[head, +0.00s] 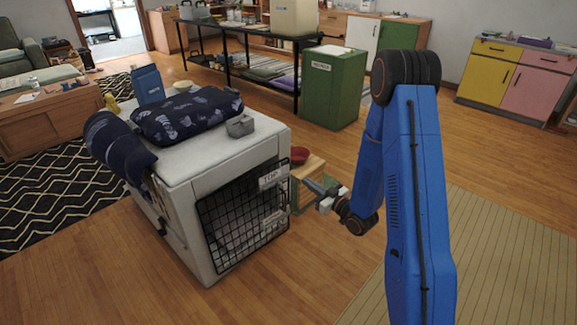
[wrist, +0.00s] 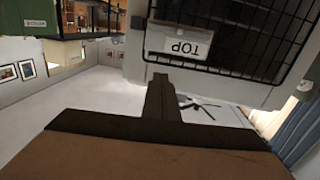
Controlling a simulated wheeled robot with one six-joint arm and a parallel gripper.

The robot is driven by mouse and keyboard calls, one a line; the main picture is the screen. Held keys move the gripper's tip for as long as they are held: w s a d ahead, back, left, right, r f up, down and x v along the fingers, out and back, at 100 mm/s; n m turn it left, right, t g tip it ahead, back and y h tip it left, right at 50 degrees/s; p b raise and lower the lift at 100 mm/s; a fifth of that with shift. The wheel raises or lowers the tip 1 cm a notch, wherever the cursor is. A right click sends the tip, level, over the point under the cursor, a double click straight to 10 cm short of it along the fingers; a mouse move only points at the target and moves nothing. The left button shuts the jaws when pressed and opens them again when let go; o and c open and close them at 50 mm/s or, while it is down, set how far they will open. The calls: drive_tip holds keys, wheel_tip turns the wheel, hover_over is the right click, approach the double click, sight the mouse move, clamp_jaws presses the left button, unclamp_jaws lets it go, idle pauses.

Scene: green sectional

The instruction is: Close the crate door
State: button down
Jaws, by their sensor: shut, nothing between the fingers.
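The crate (head: 178,215) is a pale grey pet carrier on the wooden floor. Its black wire door (head: 235,215) covers the front opening and looks flush or nearly so; I cannot tell whether it is latched. The door carries a white "TOP" label (head: 273,177). My gripper (head: 309,183) is shut and empty, just right of the door's right edge. In the wrist view, which is upside down, the shut gripper (wrist: 162,82) points at the crate, with the wire door (wrist: 235,30) behind its tips. Contact cannot be told.
A patterned dark cushion (head: 188,115), a rolled dark bundle (head: 118,145) and a small grey box (head: 240,126) lie on the crate. A small wooden stand (head: 308,170) with a red bowl (head: 299,155) stands behind my gripper. A green cabinet (head: 330,90) is farther back. Floor in front is clear.

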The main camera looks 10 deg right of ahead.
approach(281, 162)
drive_tip(key=x, duration=0.6)
drive_tip(key=shift+w+a+f, duration=0.15)
drive_tip(key=shift+w+f, duration=0.05)
idle(0.4)
drive_tip(key=shift+w, duration=0.1)
drive_tip(key=shift+w+a+n+y, duration=0.15)
drive_tip(key=shift+w+a+y, duration=0.15)
drive_tip(key=shift+w, duration=0.25)
drive_tip(key=shift+w+a+n+y, duration=0.15)
drive_tip(key=shift+w+a+y, duration=0.2)
drive_tip(key=shift+w, duration=0.25)
